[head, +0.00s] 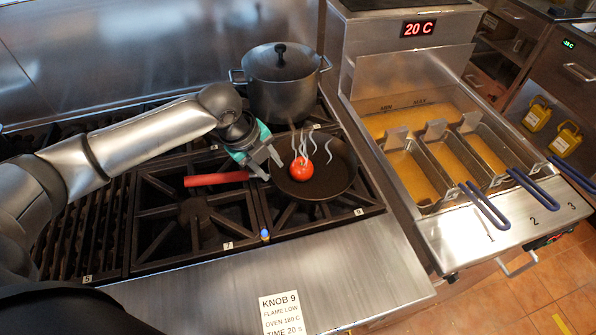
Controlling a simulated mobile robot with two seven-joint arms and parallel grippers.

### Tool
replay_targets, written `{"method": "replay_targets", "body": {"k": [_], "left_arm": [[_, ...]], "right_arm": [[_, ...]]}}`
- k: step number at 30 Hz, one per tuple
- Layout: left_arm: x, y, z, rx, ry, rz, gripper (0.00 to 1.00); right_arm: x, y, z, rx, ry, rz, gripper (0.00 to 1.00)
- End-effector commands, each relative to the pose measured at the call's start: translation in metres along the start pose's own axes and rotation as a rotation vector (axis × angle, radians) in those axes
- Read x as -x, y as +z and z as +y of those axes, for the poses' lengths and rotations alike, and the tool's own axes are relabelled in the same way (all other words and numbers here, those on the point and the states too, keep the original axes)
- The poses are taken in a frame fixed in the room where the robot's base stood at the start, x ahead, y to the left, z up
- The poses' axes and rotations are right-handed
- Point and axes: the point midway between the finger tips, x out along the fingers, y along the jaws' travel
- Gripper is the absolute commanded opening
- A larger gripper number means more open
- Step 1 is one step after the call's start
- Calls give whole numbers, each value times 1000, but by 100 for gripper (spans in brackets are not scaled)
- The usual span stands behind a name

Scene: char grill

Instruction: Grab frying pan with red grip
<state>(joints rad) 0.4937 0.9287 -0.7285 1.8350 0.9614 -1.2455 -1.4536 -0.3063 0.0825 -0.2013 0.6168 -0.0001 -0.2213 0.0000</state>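The frying pan (335,178) is black and round, with a red grip (217,179) pointing left. It sits on the right burner of the stove. A red tomato (301,170) with pale wavy steam marks above it lies in the pan. My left gripper (268,167) is over the left rim of the pan, near the inner end of the red grip. Its grey fingers look spread apart with nothing between them. Whether they touch the pan is unclear. My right gripper is not in view.
A lidded dark pot (282,85) stands just behind the pan. A deep fryer (408,135) with blue-handled baskets is to the right. The steel counter (270,275) in front is clear except for a knob label (283,312). Bare grates (190,215) lie left of the pan.

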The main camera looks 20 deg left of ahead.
Motion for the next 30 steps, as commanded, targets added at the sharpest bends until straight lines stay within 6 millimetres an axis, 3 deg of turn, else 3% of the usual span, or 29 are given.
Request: {"method": "replay_targets", "body": {"k": [8, 18, 27, 30], "left_arm": [[-23, 0, 1, 0, 0, 0, 39], [-67, -2, 6, 1, 0, 0, 39], [-70, -2, 6, -2, 0, -2, 39], [-70, -2, 6, -1, 0, -2, 29]], "right_arm": [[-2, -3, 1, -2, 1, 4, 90], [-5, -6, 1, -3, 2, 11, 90], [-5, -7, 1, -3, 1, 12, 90], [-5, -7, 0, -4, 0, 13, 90]]}}
